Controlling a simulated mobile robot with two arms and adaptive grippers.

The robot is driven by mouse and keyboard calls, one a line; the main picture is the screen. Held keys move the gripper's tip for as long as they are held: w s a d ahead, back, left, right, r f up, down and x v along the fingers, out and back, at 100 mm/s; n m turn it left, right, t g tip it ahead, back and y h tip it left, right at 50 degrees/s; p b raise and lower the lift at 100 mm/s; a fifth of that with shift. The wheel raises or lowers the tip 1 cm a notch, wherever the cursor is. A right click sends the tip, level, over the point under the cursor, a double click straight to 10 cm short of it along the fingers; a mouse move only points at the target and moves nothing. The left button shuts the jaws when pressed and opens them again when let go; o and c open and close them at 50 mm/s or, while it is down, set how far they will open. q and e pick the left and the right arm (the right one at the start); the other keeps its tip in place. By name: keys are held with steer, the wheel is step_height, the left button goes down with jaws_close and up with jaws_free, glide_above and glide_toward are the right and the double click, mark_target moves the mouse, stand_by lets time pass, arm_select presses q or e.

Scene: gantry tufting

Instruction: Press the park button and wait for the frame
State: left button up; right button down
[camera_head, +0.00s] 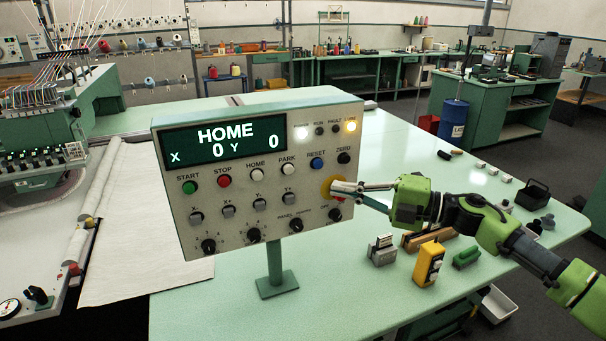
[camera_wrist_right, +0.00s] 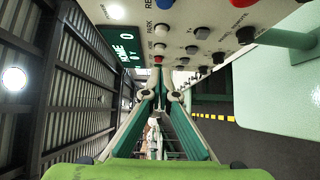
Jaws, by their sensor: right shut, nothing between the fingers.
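The control panel (camera_head: 225,225) stands on a green post; its display (camera_head: 222,138) reads HOME, X 0, Y 0. The white park button (camera_head: 287,169) is in the upper row between HOME and the blue RESET; it also shows in the wrist view (camera_wrist_right: 162,30). My right gripper (camera_head: 336,188) is shut and empty, its tips at the panel's right side, in front of the yellow-ringed red button and right of the park button. In the wrist view its fingertips (camera_wrist_right: 161,92) meet below the button row, apart from the park button. My left gripper is out of view.
A white cloth (camera_head: 140,215) lies left of the panel beside the multi-needle machine (camera_head: 45,115). A yellow box (camera_head: 428,263), a green block (camera_head: 466,255) and a grey metal piece (camera_head: 381,250) sit on the table under my right arm.

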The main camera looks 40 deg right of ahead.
mark_target(286, 171)
steer(key=shift+w+a, duration=0.55)
steer(key=shift+w, duration=1.15)
steer(key=shift+w+a, duration=0.55)
steer(key=shift+w, duration=1.15)
steer(key=shift+w+a, duration=0.55)
steer(key=shift+w, duration=1.15)
steer(key=shift+w, duration=0.1)
